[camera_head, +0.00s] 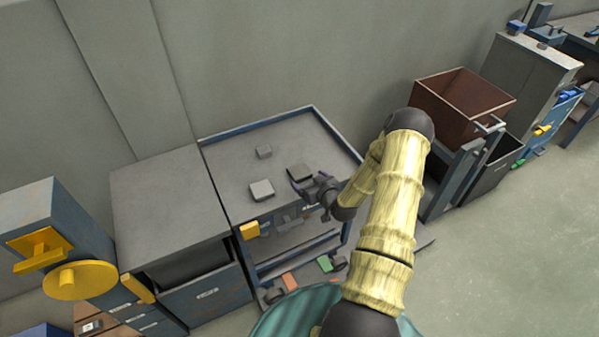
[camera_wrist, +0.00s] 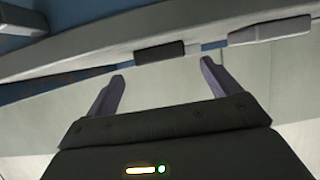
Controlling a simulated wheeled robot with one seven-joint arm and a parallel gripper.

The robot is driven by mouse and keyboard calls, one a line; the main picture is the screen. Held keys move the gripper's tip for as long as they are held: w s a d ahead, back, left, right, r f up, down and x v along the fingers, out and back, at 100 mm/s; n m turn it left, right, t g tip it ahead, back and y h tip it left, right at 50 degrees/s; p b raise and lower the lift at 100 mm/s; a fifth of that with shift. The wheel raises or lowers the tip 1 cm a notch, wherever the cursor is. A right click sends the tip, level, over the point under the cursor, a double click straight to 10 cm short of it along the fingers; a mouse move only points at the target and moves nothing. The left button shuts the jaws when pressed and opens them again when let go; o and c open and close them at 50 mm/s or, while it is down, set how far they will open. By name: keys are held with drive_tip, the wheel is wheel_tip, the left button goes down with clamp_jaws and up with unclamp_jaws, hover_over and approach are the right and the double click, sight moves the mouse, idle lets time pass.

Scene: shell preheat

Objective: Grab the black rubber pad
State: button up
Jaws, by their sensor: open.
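The black rubber pad (camera_head: 300,172) looks like a thin dark slab lying on the cart's grey top, near its right part. In the wrist view the pad (camera_wrist: 160,50) shows as a dark block just beyond and between my fingertips. My gripper (camera_head: 302,190) is at the front edge of the cart top, close to the pad. Its two fingers (camera_wrist: 162,72) are spread apart with nothing between them. Whether they touch the pad cannot be told.
A light grey block (camera_head: 262,190) lies left of the pad; it also shows in the wrist view (camera_wrist: 270,30). A smaller grey block (camera_head: 264,152) lies farther back. The cart (camera_head: 235,150) has a raised blue rim. A brown bin (camera_head: 462,98) stands to the right.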

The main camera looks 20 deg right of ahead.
sight(302, 175)
drive_tip(key=shift+w, duration=0.1)
drive_tip(key=p+x, duration=0.1)
drive_tip(key=x, duration=0.3)
drive_tip(key=shift+w+a+f, duration=0.1)
drive_tip(key=shift+w+a, duration=0.05)
drive_tip(key=shift+w, duration=0.1)
drive_tip(key=shift+w+f, duration=0.2)
drive_tip(key=shift+w, duration=0.05)
drive_tip(key=shift+s, duration=0.1)
drive_tip(key=shift+r, duration=0.1)
drive_tip(key=shift+c, duration=0.4)
drive_tip(key=c, duration=1)
